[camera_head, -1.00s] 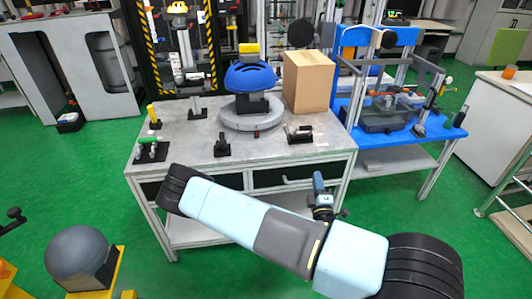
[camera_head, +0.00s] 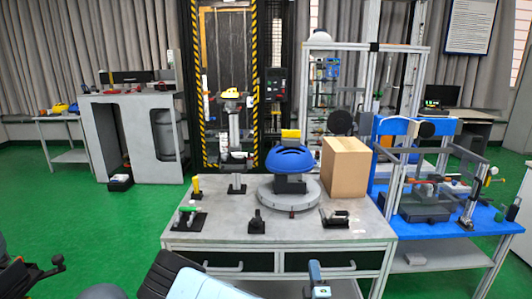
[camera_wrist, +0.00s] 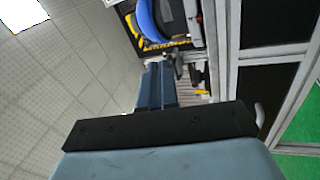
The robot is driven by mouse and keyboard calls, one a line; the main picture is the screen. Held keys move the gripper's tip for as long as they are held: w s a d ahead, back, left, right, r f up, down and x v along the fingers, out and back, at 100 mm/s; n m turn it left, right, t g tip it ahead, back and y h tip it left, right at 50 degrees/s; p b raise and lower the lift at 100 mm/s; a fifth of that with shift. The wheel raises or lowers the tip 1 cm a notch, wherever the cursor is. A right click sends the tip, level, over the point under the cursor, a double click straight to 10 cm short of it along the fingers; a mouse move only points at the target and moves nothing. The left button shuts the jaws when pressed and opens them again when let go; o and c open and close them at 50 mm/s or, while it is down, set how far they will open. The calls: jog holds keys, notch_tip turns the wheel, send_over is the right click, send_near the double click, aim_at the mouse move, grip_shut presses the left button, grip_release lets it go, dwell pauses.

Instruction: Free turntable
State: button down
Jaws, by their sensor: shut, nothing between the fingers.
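The turntable (camera_head: 290,201) is a round grey disc on the grey-topped table. The blue helmet also shows, partly cut off, at the top of the wrist view (camera_wrist: 150,24). My gripper (camera_wrist: 161,72) is shut and empty, below the tabletop level in front of the drawers, apart from the turntable.
The table (camera_head: 225,229) also carries a black clamp (camera_head: 257,222), another clamp (camera_head: 336,219), a green-handled tool (camera_head: 190,216) and a yellow-topped piece (camera_head: 196,187). A blue bench (camera_head: 455,219) with a frame adjoins on the right. A striped drop tower (camera_head: 254,85) stands behind. Green floor is open at left.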

jog(key=w+d+m+g+h, duration=0.4)
jog(key=d+m+g+h, duration=0.35)
jog(key=m, duration=0.65)
jog(key=s+a+r+m+g+y, duration=0.2)
jog(key=a+r+g+y, duration=0.15)
jog(key=r, duration=0.75)
jog(key=s+a+r+m+g+y, duration=0.2)
jog(key=a+r+g+y, duration=0.15)
jog(key=r, duration=0.75)
jog(key=s+d+r, duration=0.3)
jog(key=s+r, duration=0.6)
jog(key=s, duration=0.2)
jog(key=s+d+r+n+g, duration=0.1)
jog(key=s+d+r, duration=0.3)
jog(key=s+r, duration=0.5)
jog(key=s, duration=0.3)
jog(key=shift+s+d, duration=0.2)
